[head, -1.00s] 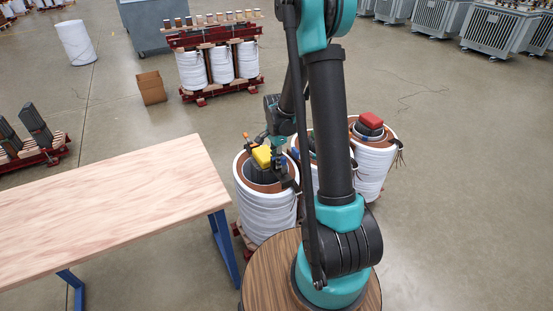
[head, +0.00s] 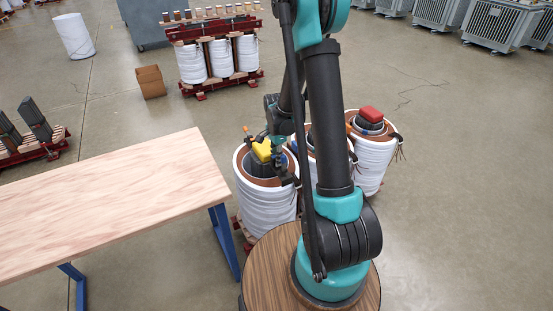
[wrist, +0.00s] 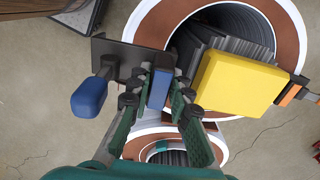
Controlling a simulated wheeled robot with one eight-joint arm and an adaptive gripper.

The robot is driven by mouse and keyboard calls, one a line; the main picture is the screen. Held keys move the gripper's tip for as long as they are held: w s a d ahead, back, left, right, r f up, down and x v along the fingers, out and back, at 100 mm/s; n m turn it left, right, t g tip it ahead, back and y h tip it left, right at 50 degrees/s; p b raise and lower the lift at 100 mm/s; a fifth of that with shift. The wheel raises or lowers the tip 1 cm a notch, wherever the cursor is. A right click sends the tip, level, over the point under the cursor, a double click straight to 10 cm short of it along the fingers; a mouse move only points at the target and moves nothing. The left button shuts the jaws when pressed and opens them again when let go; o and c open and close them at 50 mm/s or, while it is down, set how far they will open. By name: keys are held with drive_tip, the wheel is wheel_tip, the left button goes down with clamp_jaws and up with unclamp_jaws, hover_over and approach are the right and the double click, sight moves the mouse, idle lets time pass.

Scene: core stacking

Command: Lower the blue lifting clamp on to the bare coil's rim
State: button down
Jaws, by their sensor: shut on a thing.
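My gripper (wrist: 160,85) is shut on the blue lifting clamp, a dark plate with a blue handle (wrist: 88,97) and a blue block between the fingers. In the head view my gripper (head: 280,147) is at the right side of the nearest white coil (head: 266,212). That coil has a brown rim (wrist: 150,22), and a yellow block (wrist: 238,82) tops the grey core inside it. The clamp's dark plate overlaps the rim in the wrist view; I cannot tell whether they touch. An orange clamp (wrist: 290,94) sits at the rim's opposite side.
A second coil (wrist: 215,150) stands close by, partly hidden by my gripper. A wooden table (head: 100,205) is at the left. Open floor lies to the right.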

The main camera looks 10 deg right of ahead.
sight(277, 169)
drive_tip(key=shift+f, duration=3.05)
idle(0.4)
drive_tip(key=c, duration=1.3)
unclamp_jaws()
